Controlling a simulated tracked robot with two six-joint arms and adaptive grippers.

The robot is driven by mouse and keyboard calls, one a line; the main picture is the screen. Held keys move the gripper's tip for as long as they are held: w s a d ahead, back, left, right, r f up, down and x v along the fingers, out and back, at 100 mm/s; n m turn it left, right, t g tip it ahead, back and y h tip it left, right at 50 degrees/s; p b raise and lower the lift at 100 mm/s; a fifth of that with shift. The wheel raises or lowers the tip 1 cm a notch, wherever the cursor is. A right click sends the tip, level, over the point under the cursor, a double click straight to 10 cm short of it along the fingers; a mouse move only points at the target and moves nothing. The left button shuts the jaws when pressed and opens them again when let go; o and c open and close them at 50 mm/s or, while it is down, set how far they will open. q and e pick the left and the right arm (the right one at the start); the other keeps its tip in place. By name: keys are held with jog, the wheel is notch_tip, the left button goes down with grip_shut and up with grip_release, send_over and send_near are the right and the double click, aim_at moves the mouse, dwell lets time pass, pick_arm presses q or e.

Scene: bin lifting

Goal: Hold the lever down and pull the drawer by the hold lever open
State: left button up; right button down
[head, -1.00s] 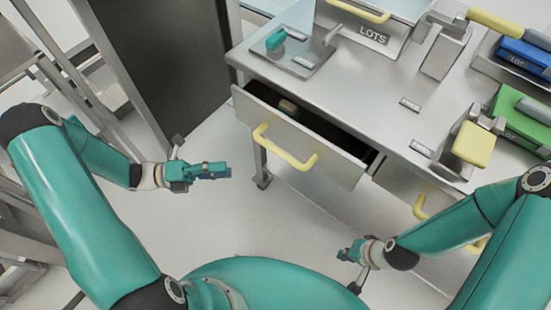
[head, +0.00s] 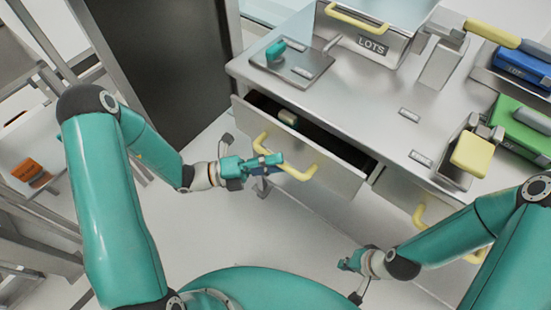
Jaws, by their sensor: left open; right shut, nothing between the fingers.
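The left drawer (head: 335,178) under the steel worktop is partly open, with a small object (head: 287,117) inside. Its yellow bar handle (head: 300,173) is on the front. My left gripper (head: 275,163) is open and overlaps the handle's middle in the picture; I cannot tell whether it touches. A teal-knobbed lever (head: 275,50) sits on a plate at the worktop's left. A yellow-padded lever (head: 471,155) stands at the right, above a second drawer with a yellow handle (head: 424,208). The lever labels are too small to read. My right gripper (head: 345,266) is shut and empty, low in front of the bench.
A steel bin marked LOTS (head: 370,35) stands at the back of the worktop. Blue (head: 522,68) and green (head: 525,130) boxes are at the right. A shelf (head: 40,165) with an orange item (head: 31,172) is at far left.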

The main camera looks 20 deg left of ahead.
pick_arm(q)
jog(key=shift+x, duration=0.95)
grip_shut()
jog(key=shift+f, duration=0.1)
